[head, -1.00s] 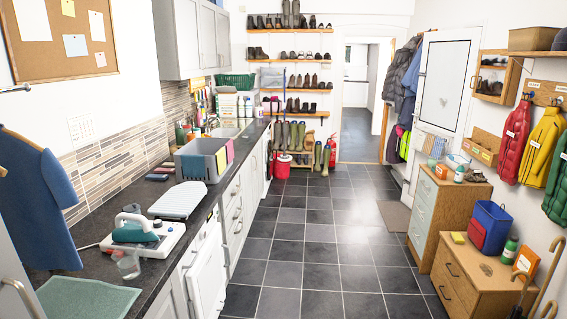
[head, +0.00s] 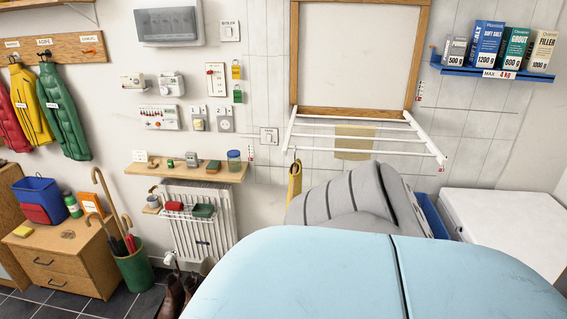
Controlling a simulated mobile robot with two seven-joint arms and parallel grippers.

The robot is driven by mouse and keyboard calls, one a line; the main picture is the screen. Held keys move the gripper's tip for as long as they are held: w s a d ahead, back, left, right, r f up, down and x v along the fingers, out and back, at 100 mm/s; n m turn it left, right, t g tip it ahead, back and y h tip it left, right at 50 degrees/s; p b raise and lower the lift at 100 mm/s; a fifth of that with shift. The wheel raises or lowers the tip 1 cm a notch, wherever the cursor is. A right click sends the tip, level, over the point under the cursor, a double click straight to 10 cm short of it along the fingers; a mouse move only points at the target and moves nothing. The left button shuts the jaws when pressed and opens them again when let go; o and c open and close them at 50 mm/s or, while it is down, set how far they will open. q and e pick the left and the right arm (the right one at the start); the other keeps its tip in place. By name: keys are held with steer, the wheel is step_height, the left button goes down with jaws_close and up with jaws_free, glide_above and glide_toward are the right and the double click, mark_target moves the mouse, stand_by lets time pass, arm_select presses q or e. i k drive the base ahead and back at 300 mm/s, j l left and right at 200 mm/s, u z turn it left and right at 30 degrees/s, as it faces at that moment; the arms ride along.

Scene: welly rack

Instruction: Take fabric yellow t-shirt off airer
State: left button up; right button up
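The white airer (head: 412,128) is fixed to the wall right of centre in the head view, below a wooden-framed panel. A plain yellow-beige fabric piece (head: 354,142), which looks like the yellow t-shirt, hangs over its bars near the middle. It is small in the picture, and its exact shape is hard to tell. A narrow yellow item (head: 295,182) hangs from the airer's left front end; I cannot tell what it is.
A large light blue rounded surface (head: 300,275) fills the foreground. A radiator (head: 215,225), umbrella stand (head: 135,268) and drawer unit (head: 75,260) line the left. Dark floor shows at lower left.

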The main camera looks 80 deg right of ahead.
mark_target(295, 172)
steer(key=z, duration=1.7)
steer(key=i+l+z, duration=0.1)
steer(key=l+z, duration=0.25)
steer(key=i+l+z, duration=0.1)
steer(key=l+z, duration=0.2)
steer(key=i+j+z, duration=0.1)
steer(key=j+z, duration=0.15)
steer(key=j, duration=0.3)
steer(key=i+j+z, duration=0.1)
steer(key=j+z, duration=0.2)
steer(key=j, duration=0.25)
